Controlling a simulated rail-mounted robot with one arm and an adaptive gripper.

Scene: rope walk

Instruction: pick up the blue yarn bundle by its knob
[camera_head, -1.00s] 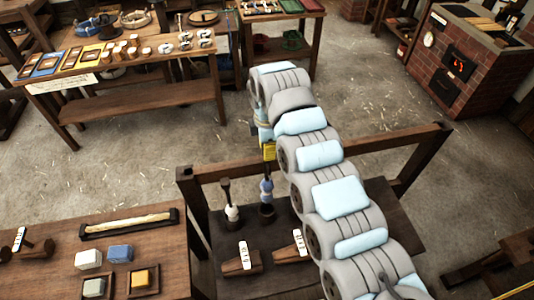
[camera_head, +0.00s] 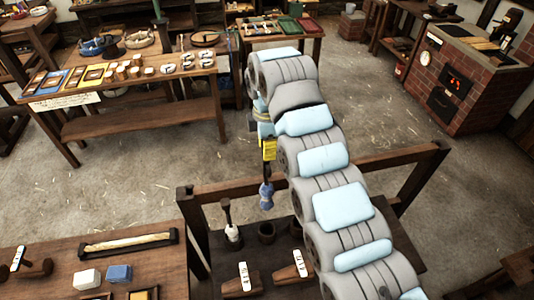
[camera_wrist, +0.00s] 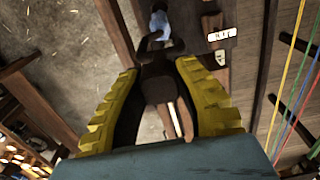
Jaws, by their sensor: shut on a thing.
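The blue yarn bundle (camera_head: 266,197) hangs below my gripper (camera_head: 269,152) in the head view, clear above a dark empty cup (camera_head: 267,231). In the wrist view the blue yarn (camera_wrist: 160,25) shows past the fingertips. The bundle's dark knob (camera_wrist: 164,88) sits between the yellow fingers of my gripper (camera_wrist: 158,72), which are shut on it. The exact finger contact is partly hidden by shadow.
A white yarn bundle (camera_head: 232,233) with a dark knob stands in the neighbouring cup at left. Labelled wooden blocks (camera_head: 240,282) lie in front. A wooden rail (camera_head: 325,172) runs behind the cups. A table with blocks (camera_head: 55,255) stands at left.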

